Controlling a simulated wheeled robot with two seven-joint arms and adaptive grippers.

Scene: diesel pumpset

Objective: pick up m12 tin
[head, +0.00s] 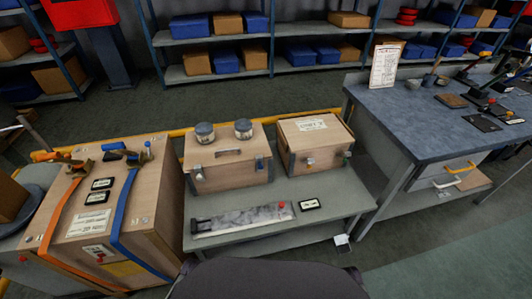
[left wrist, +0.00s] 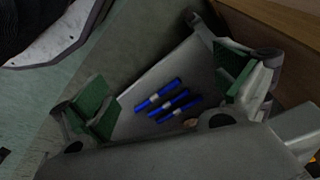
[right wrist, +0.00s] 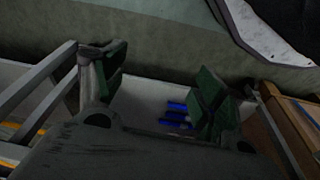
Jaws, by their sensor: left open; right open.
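Two round dark tins with pale labels stand upright on the left wooden case in the head view: a left tin (head: 205,132) and a right tin (head: 243,128). Their labels are too small to read, so I cannot tell which is the M12 tin. My left gripper (left wrist: 165,92) is open and empty, its green-padded fingers wide apart. My right gripper (right wrist: 163,82) is also open and empty. Neither gripper shows in the head view, and no tin shows in the wrist views.
The left wooden case (head: 222,172) and a second case (head: 313,146) stand on a grey bench (head: 335,203). A large strapped crate (head: 105,220) stands left, a blue-topped workbench (head: 430,125) right. Several blue banded cylinders (left wrist: 168,101) lie on a grey surface beyond my left fingers.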

